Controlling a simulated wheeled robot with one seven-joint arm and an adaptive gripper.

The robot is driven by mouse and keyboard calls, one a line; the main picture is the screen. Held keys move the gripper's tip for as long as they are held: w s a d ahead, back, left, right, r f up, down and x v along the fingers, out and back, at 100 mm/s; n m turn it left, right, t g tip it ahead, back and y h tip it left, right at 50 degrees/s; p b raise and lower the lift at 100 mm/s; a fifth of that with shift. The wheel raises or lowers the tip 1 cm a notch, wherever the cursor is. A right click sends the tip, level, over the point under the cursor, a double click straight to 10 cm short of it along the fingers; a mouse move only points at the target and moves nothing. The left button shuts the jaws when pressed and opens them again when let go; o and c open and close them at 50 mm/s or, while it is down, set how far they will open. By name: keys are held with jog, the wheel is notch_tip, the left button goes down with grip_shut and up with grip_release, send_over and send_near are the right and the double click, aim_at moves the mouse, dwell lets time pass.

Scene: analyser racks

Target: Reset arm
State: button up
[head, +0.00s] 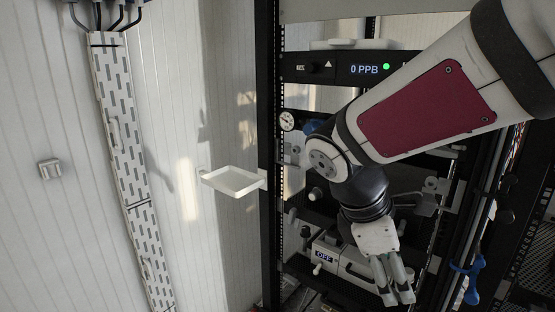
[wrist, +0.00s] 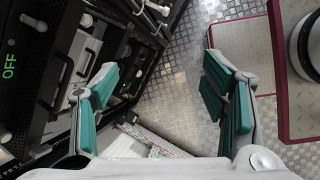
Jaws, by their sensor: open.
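My gripper (head: 400,294) hangs at the lower right of the head view, in front of the lower part of the analyser rack. Its fingers point down and look empty. In the wrist view my gripper (wrist: 165,100) is open, with teal finger pads wide apart and only floor and rack edge between them. My arm crosses the upper right of the head view and hides part of the rack behind it.
The rack holds a unit with a display reading "0 PPB" (head: 367,69) and a lower unit reading "OFF" (head: 324,256). A white tray (head: 232,181) sticks out left of the rack post. Metal tread-plate floor (wrist: 190,60) lies below the gripper.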

jog(key=s+r+m+t+y, duration=0.1)
jog(key=s+m+y, duration=0.1)
jog(key=s+m, duration=0.4)
jog(key=s+d+r+m+t+y, duration=0.1)
jog(key=s+m+t+y, duration=0.1)
jog(key=s+m, duration=0.5)
jog(key=shift+s+r+m+y, duration=0.15)
jog(key=shift+r+m+y, duration=0.15)
jog(key=shift+m+y, duration=0.65)
